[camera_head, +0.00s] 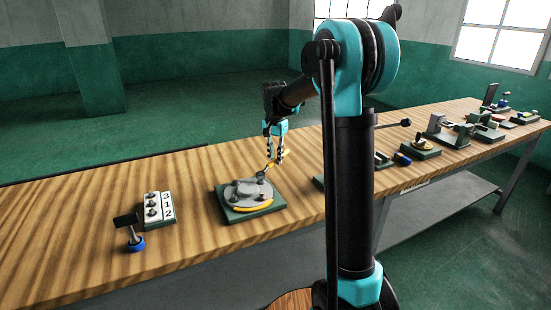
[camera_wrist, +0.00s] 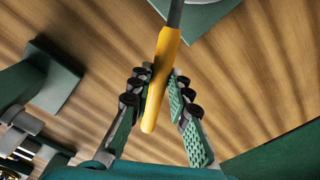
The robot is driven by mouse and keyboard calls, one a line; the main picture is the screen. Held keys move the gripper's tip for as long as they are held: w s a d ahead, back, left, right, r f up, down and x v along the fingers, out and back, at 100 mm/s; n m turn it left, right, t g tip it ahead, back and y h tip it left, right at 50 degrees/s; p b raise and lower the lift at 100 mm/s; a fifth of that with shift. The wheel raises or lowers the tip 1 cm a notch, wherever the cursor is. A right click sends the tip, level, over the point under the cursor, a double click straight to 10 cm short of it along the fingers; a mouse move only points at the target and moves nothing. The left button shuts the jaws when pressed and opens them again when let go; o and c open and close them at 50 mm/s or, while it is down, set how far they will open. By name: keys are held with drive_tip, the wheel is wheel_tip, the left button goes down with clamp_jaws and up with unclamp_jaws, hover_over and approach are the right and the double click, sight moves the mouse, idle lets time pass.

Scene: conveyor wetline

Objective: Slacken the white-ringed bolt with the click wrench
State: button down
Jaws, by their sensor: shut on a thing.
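My gripper (camera_head: 276,159) is over the wooden bench in the head view, at the back right edge of a green base plate with a grey round fixture (camera_head: 240,189). It is shut on the yellow handle of the click wrench (camera_wrist: 160,80). In the head view the wrench (camera_head: 270,165) slopes down towards the fixture's back right. Whether its head sits on a bolt is too small to tell. I cannot make out a white ring.
A white block numbered 3, 1, 2 with bolts (camera_head: 152,206) stands to the left, near a blue-based post with a dark plate (camera_head: 130,230). Several green-based fixtures (camera_head: 420,148) line the bench to the right. Bare wood (camera_head: 60,225) lies at far left.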

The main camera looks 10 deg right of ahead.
drive_tip(key=shift+r, duration=0.15)
drive_tip(key=shift+r, duration=2.45)
drive_tip(key=shift+a, duration=0.1)
idle(0.5)
